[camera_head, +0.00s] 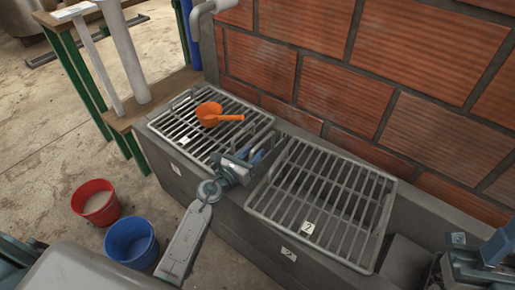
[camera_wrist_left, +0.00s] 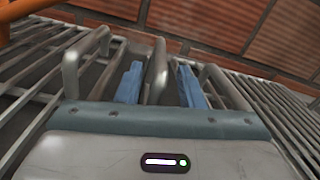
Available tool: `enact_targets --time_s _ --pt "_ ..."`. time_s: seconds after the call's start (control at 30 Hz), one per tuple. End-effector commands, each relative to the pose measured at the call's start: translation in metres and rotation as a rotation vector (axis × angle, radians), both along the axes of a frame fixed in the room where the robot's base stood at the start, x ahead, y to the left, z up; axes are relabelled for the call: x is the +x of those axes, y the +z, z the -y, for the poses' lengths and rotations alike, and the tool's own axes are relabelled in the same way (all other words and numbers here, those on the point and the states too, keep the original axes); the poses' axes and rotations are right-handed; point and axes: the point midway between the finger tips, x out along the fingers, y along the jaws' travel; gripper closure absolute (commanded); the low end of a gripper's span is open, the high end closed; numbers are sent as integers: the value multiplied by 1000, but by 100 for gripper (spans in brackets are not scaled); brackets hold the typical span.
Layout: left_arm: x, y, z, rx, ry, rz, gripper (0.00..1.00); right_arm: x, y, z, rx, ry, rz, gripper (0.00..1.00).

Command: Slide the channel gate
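My left gripper (camera_head: 254,157) is over the gap between the two grates. In the left wrist view its two blue fingers (camera_wrist_left: 160,85) are apart. An upright grey metal piece (camera_wrist_left: 157,70), perhaps the channel gate, shows between them, and I see no firm grip on it. A bent grey handle-like bar (camera_wrist_left: 72,78) stands just left of the fingers. In the head view my gripper covers most of the gate area. Part of my right arm and gripper (camera_head: 490,255) shows at the lower right edge; its fingers are not clear.
An orange scoop (camera_head: 208,114) lies on the left grate (camera_head: 180,125). The right grate (camera_head: 325,200) is bare except for a small numbered tag (camera_head: 308,229). A brick wall (camera_head: 330,60) stands behind. Red (camera_head: 96,200) and blue (camera_head: 131,240) buckets stand on the floor.

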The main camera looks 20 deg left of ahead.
Motion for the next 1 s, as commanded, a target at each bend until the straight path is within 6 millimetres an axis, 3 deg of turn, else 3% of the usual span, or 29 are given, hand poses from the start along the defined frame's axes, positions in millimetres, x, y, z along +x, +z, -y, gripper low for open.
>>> enact_targets --time_s 0.2,0.4,1.0 --pt "-44 -2 -16 2 -1 -3 66 0 -1 0 -1 0 -9 76" --pt "-69 -2 -24 1 -2 -3 66 0 -4 0 -1 0 -16 76" --pt "-75 0 -26 -2 -1 -1 66 1 -1 0 -2 0 0 76"
